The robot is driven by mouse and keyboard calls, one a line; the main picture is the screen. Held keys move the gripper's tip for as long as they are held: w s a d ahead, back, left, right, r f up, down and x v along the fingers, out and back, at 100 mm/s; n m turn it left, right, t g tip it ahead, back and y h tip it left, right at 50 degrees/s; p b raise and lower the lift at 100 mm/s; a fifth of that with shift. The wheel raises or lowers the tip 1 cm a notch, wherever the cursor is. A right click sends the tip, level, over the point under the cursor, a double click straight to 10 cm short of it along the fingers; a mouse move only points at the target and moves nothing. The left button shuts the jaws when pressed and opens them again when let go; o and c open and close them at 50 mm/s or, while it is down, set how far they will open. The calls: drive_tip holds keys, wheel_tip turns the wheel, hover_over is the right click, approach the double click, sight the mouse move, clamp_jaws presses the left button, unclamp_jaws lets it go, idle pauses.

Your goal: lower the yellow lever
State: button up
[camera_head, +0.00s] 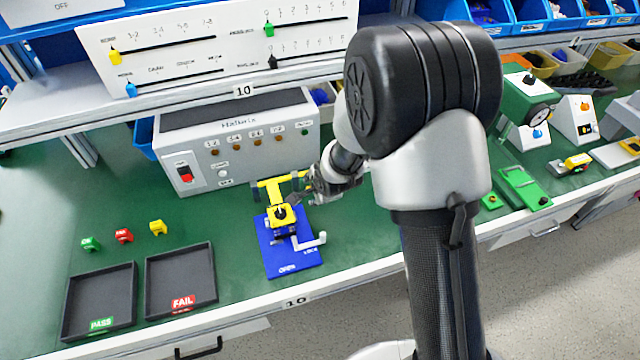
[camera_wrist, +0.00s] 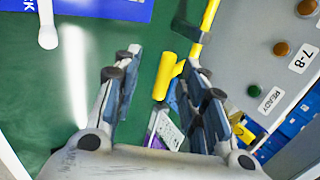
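The yellow lever (camera_head: 274,191) stands on a blue base plate (camera_head: 289,262) marked OFF and LOCK, with its yellow crossbar raised towards the back. In the wrist view a yellow rod and its short cylindrical grip (camera_wrist: 164,76) show. My gripper (camera_head: 308,188) is at the right end of the crossbar. In the wrist view my gripper (camera_wrist: 162,62) is open, with the yellow grip in the gap between its two fingers. The right finger lies close to the rod; I cannot tell whether they touch. My gripper hides part of the lever's right side in the head view.
A white bent handle (camera_head: 308,243) sits on the plate's right side. A grey box (camera_head: 237,131) with a red switch and buttons stands close behind. Dark PASS (camera_head: 101,302) and FAIL (camera_head: 181,281) trays lie left. Green bench is clear between plate and trays.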

drive_tip(key=v, duration=0.8)
drive_tip(key=shift+r, duration=0.25)
drive_tip(key=shift+d+r, duration=0.1)
